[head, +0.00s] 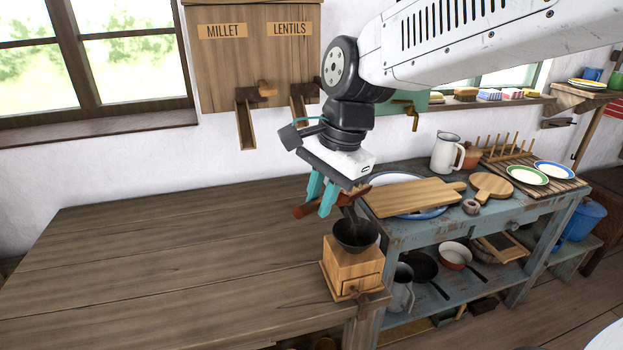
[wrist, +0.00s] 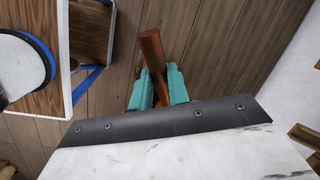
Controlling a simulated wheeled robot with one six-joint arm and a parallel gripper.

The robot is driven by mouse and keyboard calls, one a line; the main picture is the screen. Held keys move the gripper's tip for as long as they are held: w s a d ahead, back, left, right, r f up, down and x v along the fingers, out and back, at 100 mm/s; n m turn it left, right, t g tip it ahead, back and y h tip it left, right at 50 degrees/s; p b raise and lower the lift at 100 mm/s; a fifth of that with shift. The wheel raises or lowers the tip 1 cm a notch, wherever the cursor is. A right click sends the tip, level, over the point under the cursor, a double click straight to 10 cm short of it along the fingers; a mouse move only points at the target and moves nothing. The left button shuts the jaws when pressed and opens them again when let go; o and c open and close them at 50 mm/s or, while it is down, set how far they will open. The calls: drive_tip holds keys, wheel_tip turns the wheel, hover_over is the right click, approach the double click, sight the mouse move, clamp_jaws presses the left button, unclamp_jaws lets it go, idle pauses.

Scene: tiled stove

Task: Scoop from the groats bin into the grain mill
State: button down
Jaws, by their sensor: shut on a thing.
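My gripper (head: 322,198) is shut on the brown wooden handle (head: 303,211) of a scoop. The handle also shows between the teal fingers in the wrist view (wrist: 151,52). A dark part, apparently the scoop's head (head: 348,212), points down at the mill's hopper; I cannot tell whether it touches or holds groats. The grain mill (head: 345,268), a wooden box with a dark bowl-shaped hopper (head: 356,238), stands upright at the table's front right corner, just below and right of my gripper. No bin labelled groats is in view.
A wall cabinet (head: 258,65) labelled millet and lentils has wooden chutes. The wooden table (head: 170,260) is clear left of the mill. A blue side table (head: 500,230) at right carries a cutting board (head: 412,198), a white jug (head: 446,153) and plates.

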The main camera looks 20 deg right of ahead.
drive_tip(key=shift+w+f, duration=0.2)
drive_tip(key=shift+f, duration=0.05)
drive_tip(key=shift+y, duration=0.4)
wheel_tip(320, 180, down, 6)
drive_tip(key=shift+d+r, duration=0.1)
drive_tip(key=shift+r, duration=0.1)
